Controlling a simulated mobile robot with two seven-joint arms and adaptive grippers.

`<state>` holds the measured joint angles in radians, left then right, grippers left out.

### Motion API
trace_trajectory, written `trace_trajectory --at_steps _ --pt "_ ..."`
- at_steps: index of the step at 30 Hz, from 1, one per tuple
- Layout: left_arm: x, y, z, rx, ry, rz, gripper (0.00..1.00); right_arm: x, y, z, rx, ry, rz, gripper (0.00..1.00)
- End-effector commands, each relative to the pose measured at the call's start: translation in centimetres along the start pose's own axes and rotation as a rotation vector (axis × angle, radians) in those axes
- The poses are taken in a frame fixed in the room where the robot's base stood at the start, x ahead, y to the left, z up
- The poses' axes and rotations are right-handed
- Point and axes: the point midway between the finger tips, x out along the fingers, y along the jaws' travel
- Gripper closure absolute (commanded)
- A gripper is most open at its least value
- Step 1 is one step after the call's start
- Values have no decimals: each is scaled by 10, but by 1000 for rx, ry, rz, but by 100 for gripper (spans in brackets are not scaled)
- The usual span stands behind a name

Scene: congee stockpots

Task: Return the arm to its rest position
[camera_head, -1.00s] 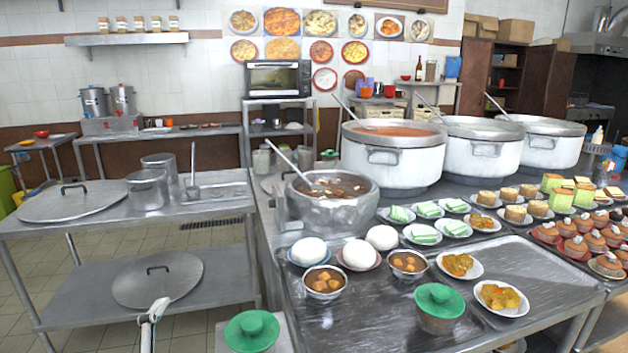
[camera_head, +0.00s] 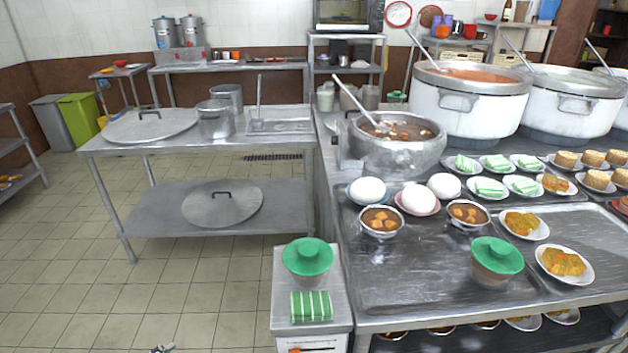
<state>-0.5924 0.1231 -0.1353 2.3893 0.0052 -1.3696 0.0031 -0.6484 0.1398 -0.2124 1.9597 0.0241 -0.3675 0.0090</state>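A small part of my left gripper (camera_head: 162,349) shows at the bottom edge, left of centre, over the tiled floor. Most of it and the rest of the arm are cut off by the frame, so I cannot tell whether its fingers are open or shut. Nothing is seen held in the visible part. My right gripper and arm are not in view.
The counter (camera_head: 400,290) with pots and dishes is at right. A steel table (camera_head: 150,143) stands behind. The floor (camera_head: 60,270) at left is clear.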

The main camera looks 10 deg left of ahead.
Motion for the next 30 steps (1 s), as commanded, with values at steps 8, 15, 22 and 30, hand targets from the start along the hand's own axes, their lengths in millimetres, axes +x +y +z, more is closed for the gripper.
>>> trace_trajectory --at_steps 8,15,22,30 --pt "28 58 -22 -110 156 101 1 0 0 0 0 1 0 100" --pt "46 125 -39 -298 343 221 1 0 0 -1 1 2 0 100" --pt "47 151 -44 -417 439 271 1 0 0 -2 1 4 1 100" --pt "46 153 -45 -432 452 275 1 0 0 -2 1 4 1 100"
